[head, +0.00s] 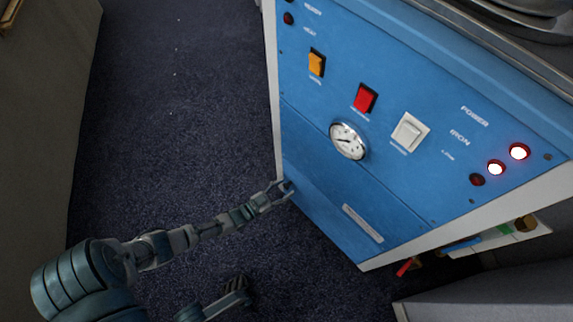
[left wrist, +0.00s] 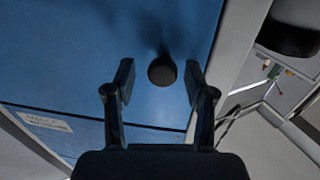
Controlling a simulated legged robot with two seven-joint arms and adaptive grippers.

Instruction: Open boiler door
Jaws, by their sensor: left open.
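The boiler is a blue-fronted cabinet (head: 300,120) with white sides, on the right of the head view. Its lower blue panel, the door (head: 335,200), carries a white label (head: 363,223) and appears closed. My left gripper (head: 289,187) is at the door's left edge. In the left wrist view a round black knob (left wrist: 162,70) on the blue panel (left wrist: 60,60) shows between the two open fingers of my left gripper (left wrist: 160,82). I cannot tell whether the fingers touch it. In the head view the knob is hidden by the gripper. My right gripper (head: 236,284) may be the dark part at the bottom, partly cut off.
Above the door are a round gauge (head: 348,141), a red switch (head: 365,98), an orange switch (head: 317,63), a white switch (head: 410,132) and lit lamps (head: 519,152). Dark carpet (head: 180,110) is clear to the left. A grey surface (head: 490,295) stands at lower right.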

